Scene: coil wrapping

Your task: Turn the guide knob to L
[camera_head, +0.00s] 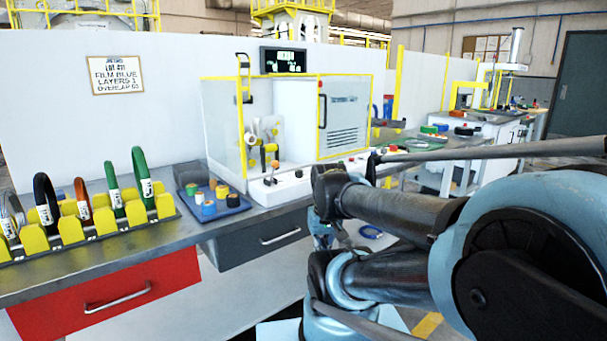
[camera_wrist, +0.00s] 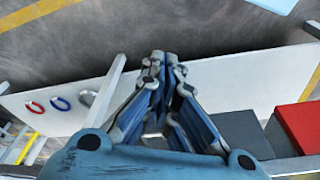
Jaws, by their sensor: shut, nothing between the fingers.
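The wrapping machine (camera_head: 290,190) stands on the bench, with a white front panel that carries small dark and red controls and an orange-topped lever (camera_head: 274,166). The controls are too small to read, and I cannot tell which one is the guide knob or where it points. My gripper (camera_wrist: 162,60) is shut and empty in the wrist view. It points down past the bench front, apart from the machine. The machine's controls do not show in the wrist view. In the head view my arm fills the lower right, and the fingertips are hard to make out there.
A yellow rack (camera_head: 72,229) of several coils stands on the bench at left. A blue tray (camera_head: 233,210) of coloured rolls sits between rack and machine. A red drawer (camera_head: 60,322) and grey drawer (camera_head: 235,252) are below. Rings, one red (camera_wrist: 34,107), lie on a white surface.

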